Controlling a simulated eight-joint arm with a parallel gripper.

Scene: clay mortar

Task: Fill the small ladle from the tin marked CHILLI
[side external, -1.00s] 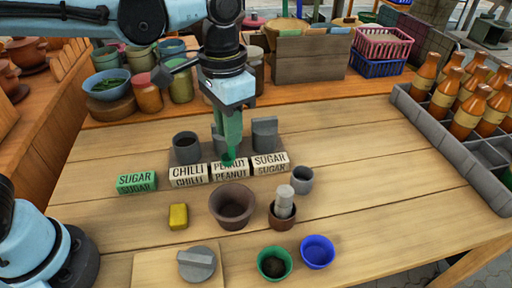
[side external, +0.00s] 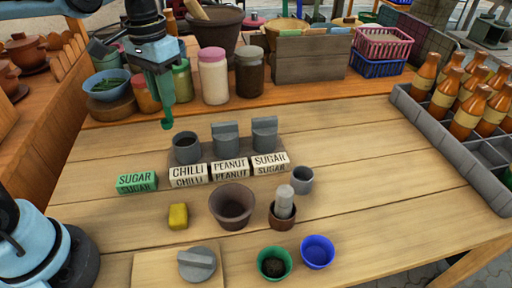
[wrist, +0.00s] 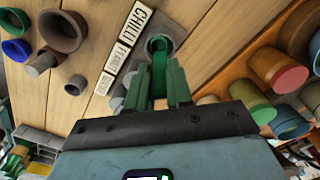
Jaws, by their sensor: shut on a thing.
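The CHILLI tin (side external: 186,150) is a grey open cylinder at the left of a row of three, behind its white CHILLI label (side external: 188,174). In the wrist view the tin (wrist: 151,45) lies just beyond my fingertips. My gripper (side external: 163,92) is shut on the green small ladle (side external: 167,124), which points down, above and to the left of the tin in the side view. In the wrist view my gripper (wrist: 160,88) has the ladle (wrist: 158,66) between its fingers, its end overlapping the tin's mouth. The ladle's contents are hidden.
The lidded PEANUT (side external: 226,141) and SUGAR (side external: 265,137) tins stand to the right. A loose grey lid (side external: 197,263) lies on a board in front. A brown bowl (side external: 232,207), a green bowl (side external: 274,262) and a blue bowl (side external: 318,251) stand nearer. Jars (side external: 213,76) line the back.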

